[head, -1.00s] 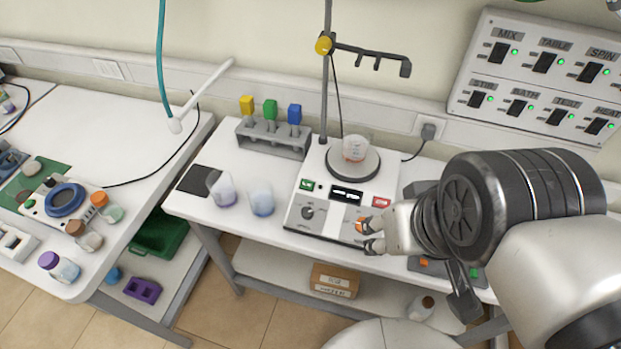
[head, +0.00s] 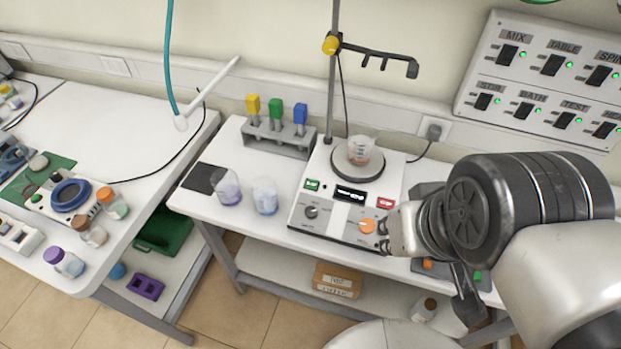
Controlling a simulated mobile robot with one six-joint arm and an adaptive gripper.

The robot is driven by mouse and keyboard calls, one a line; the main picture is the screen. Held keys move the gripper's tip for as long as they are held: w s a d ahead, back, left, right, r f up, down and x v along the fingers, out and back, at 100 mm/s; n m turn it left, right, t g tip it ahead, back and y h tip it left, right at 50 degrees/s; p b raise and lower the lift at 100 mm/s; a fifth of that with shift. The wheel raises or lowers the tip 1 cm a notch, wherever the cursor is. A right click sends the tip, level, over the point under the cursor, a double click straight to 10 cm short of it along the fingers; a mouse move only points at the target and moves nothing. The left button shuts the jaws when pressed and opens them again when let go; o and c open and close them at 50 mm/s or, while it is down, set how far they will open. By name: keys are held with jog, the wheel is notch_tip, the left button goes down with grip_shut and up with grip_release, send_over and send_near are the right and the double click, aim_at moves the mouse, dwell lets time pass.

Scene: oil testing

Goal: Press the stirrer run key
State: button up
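The stirrer (head: 330,222) is a white unit with a round grey top plate, and a glass beaker (head: 360,150) with pinkish contents stands on it. Its sloped front has a green key (head: 311,184) at left, a red key (head: 385,203) at right and a dark display (head: 350,195) between them. The key lettering is too small to read surely. Below are a black knob (head: 311,211) and an orange knob (head: 367,226). My gripper (head: 388,240) is at the panel's right edge, beside the orange knob and below the red key, away from the green key. Its finger gap is unclear.
A stand rod (head: 333,70) with a clamp arm rises behind the stirrer. Two beakers (head: 227,187) (head: 265,197) stand left of it, before a rack (head: 278,138) with coloured-topped items. A switch panel (head: 545,85) with green lights hangs on the wall at right.

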grip_shut()
dwell(0.7)
dwell(0.5)
